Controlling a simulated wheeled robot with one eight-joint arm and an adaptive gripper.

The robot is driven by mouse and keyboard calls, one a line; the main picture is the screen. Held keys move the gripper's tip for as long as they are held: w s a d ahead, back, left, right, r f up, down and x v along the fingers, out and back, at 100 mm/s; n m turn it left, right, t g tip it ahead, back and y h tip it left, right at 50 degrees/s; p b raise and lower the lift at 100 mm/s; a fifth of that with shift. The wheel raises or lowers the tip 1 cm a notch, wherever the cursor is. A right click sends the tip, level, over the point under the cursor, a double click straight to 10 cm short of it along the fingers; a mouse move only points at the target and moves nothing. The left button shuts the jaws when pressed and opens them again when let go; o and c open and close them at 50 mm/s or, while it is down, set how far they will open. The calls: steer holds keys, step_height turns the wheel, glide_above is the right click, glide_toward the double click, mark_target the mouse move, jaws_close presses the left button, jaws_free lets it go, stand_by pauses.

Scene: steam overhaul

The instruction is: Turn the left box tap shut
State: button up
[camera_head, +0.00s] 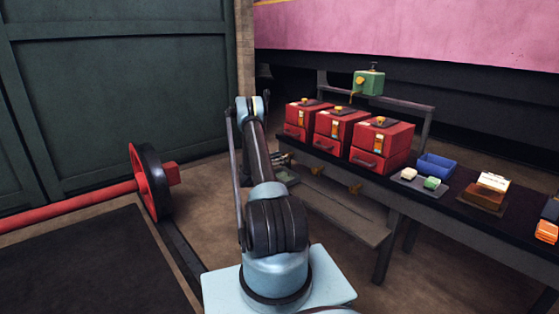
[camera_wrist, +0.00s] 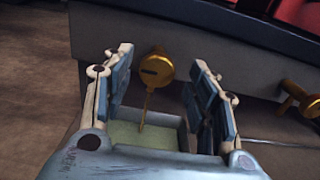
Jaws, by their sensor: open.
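A brass tap (camera_wrist: 157,70) with a round slotted face sits on the dark front edge of the bench in the wrist view. A thin brass stem hangs down from it. My gripper (camera_wrist: 154,58) is open, with one finger to each side of the tap and visible gaps; I see no clear contact. A second brass tap (camera_wrist: 297,100) is to the right, outside my fingers. In the head view two brass taps (camera_head: 317,170) (camera_head: 355,188) show under the red boxes. My arm hides part of the bench's left end there.
Three red boxes (camera_head: 380,143) stand on the bench above the taps. A green can (camera_head: 369,83) is on the rail behind. A blue tray (camera_head: 435,168) and small blocks are to the right. A lower shelf (camera_head: 335,213) runs under the bench. A red wheel (camera_head: 150,181) is left.

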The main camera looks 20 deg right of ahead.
steer(key=shift+x, duration=1.65)
